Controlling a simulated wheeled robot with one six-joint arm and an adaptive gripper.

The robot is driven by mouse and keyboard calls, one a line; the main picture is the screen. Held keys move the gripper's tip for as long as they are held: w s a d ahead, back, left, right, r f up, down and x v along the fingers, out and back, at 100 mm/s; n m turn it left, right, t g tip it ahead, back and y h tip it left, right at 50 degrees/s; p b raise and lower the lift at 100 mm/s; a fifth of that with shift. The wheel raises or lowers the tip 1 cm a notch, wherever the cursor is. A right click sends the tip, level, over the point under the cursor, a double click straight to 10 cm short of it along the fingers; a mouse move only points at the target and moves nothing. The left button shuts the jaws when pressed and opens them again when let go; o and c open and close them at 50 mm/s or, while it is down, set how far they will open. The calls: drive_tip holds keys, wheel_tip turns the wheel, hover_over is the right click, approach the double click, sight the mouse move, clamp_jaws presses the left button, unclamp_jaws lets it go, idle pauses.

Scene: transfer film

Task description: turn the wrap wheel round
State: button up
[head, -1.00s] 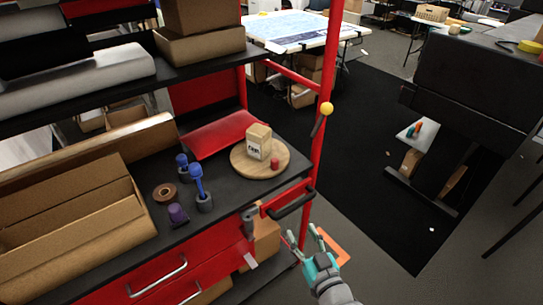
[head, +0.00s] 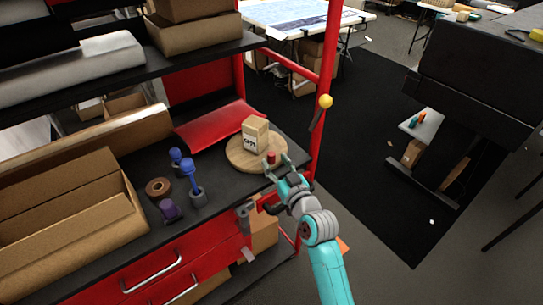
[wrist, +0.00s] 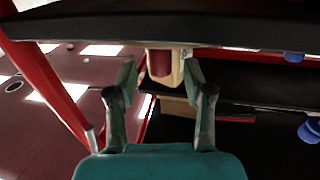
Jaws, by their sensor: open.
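The wrap wheel (head: 240,163) is a round wooden disc lying flat on the black worktop. A small labelled cardboard box (head: 255,134) stands on it, and a red peg (head: 271,157) is near its front right rim. My gripper (head: 278,165) is open at that rim, its fingertips close to the peg. In the wrist view, the red peg (wrist: 159,64) appears between the open fingers (wrist: 160,76), slightly beyond their tips, with the box (wrist: 178,66) behind it. I cannot tell whether a finger touches the peg.
A red upright post (head: 323,125) with a yellow ball (head: 325,101) stands right of the wheel. Blue-topped tools (head: 192,180), a brown tape roll (head: 158,187) and a purple item (head: 170,209) sit left. Open cardboard boxes (head: 70,215) fill the worktop's left.

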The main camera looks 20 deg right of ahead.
sight(273, 159)
drive_tip(key=shift+w+a, duration=0.2)
drive_tip(key=shift+w, duration=1.5)
clamp_jaws()
